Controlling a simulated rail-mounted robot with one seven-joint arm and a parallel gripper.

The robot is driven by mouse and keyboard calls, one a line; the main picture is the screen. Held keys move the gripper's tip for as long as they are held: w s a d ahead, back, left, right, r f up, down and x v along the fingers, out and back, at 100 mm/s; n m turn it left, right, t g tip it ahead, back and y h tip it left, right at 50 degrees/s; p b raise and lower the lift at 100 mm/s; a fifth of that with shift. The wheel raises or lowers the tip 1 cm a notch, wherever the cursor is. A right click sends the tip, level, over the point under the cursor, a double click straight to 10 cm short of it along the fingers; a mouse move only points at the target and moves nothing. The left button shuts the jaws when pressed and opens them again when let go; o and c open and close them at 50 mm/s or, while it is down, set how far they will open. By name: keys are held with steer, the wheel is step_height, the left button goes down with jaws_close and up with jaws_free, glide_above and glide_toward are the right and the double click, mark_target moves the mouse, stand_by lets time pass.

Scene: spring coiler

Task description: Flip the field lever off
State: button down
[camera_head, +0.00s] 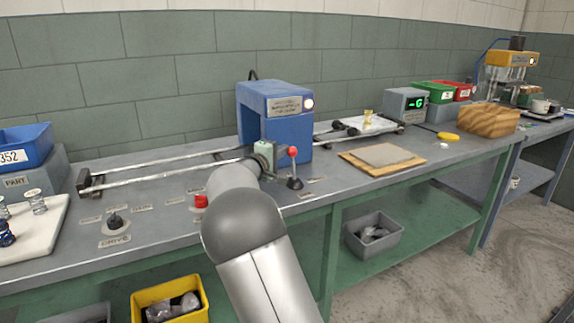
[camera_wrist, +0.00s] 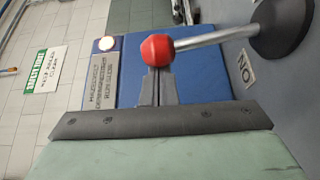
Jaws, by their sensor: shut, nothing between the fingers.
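The field lever is a metal rod with a red ball (camera_head: 292,150) on a dark round base (camera_head: 295,183), standing roughly upright in front of the blue machine. In the wrist view the red ball (camera_wrist: 158,50) is right at my fingertips, and its rod (camera_wrist: 212,37) runs right to the dark base. My gripper (camera_wrist: 156,88) is shut and empty, with its tips beside the ball; I cannot tell whether they touch. In the head view my gripper (camera_head: 266,152) is just left of the lever, its fingers mostly hidden. A label (camera_wrist: 246,70) near the base appears to read ON.
The blue machine (camera_head: 290,130) with a lit lamp stands behind the lever. A red button (camera_head: 201,201) and the DRIVE knob (camera_head: 115,221) are to the left. A board (camera_head: 382,157) lies to the right. Rails (camera_head: 160,160) run along the bench behind my arm.

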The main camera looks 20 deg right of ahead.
steer(key=shift+s+f+m+b, duration=0.4)
steer(key=shift+f+b, duration=0.25)
steer(key=shift+b, duration=0.6)
steer(key=b, duration=0.2)
steer(key=s+m+h+b, duration=0.1)
steer(key=b, duration=0.1)
steer(key=shift+d+r, duration=0.2)
steer(key=b, duration=0.1)
steer(key=s+b, duration=0.1)
steer(key=shift+s+r+b, duration=0.1)
steer(key=shift+r+b, duration=0.2)
steer(key=shift+b, duration=0.1)
steer(key=s+b, duration=0.1)
steer(key=b, duration=0.1)
steer(key=s+b, duration=0.1)
steer(key=b, duration=0.1)
steer(key=shift+s+d+r, duration=0.15)
steer(key=shift+s+r, duration=0.05)
steer(key=shift+s, duration=0.1)
steer(key=shift+r, duration=0.1)
steer(key=p, duration=0.4)
glide_toward(289, 153)
steer(key=a, duration=0.2)
steer(key=shift+w+a+r, duration=0.1)
steer(key=shift+r, duration=0.2)
